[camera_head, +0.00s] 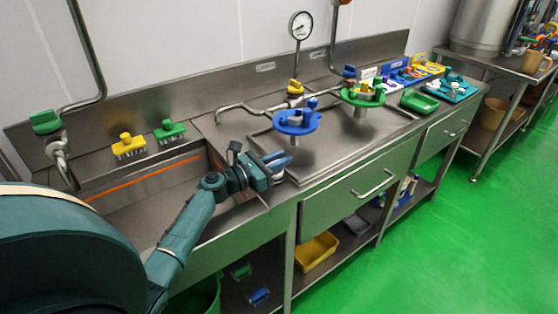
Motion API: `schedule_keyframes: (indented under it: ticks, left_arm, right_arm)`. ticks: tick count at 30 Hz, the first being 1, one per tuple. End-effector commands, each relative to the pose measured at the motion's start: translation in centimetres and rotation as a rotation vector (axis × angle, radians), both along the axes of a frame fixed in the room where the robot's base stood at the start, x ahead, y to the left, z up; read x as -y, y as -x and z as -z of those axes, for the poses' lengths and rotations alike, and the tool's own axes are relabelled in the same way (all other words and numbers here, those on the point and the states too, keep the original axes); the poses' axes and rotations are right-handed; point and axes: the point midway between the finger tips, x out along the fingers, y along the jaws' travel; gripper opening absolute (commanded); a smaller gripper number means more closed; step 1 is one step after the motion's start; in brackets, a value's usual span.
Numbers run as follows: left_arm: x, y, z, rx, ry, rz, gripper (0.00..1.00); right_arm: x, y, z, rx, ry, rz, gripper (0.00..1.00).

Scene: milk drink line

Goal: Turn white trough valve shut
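My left gripper (284,159) is over the front right edge of the steel trough, by the worktop. Its blue fingers point right; their gap is too small to judge. No clearly white valve handle shows. A green valve handle (46,122) sits on the pipe at the trough's far left, above a steel tap (61,160). A yellow valve handle (295,87) sits on the pipe below the gauge. My gripper is apart from both. The trough (150,187) has an orange line along its back wall, and my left arm hides part of it. My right gripper is out of view.
Yellow (128,148) and green (170,132) brushes stand behind the trough. Blue (297,124) and green (362,98) round trays with small items stand above the worktop, right of my gripper. A round gauge (301,25) rises behind. The green floor (440,240) is clear.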

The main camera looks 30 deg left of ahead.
Motion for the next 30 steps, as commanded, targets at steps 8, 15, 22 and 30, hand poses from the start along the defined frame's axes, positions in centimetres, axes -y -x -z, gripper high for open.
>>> schedule_keyframes:
  ticks: [8, 15, 22, 30]
  left_arm:
    - [0.0, 0.0, 0.1, -0.002, -0.001, -0.001, 0.34]
    - [-0.3, 0.7, 0.3, -0.004, -0.001, -0.002, 0.34]
    - [-2.0, 4.6, 0.4, -0.005, -0.003, -0.002, 0.34]
    - [-4.2, 9.8, 0.3, -0.005, -0.002, -0.002, 0.34]
  right_arm:
    - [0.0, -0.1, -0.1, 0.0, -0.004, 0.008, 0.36]
    - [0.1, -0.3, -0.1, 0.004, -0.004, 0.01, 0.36]
    - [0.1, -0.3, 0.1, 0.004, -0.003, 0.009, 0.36]
    - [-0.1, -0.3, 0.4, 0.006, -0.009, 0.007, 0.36]
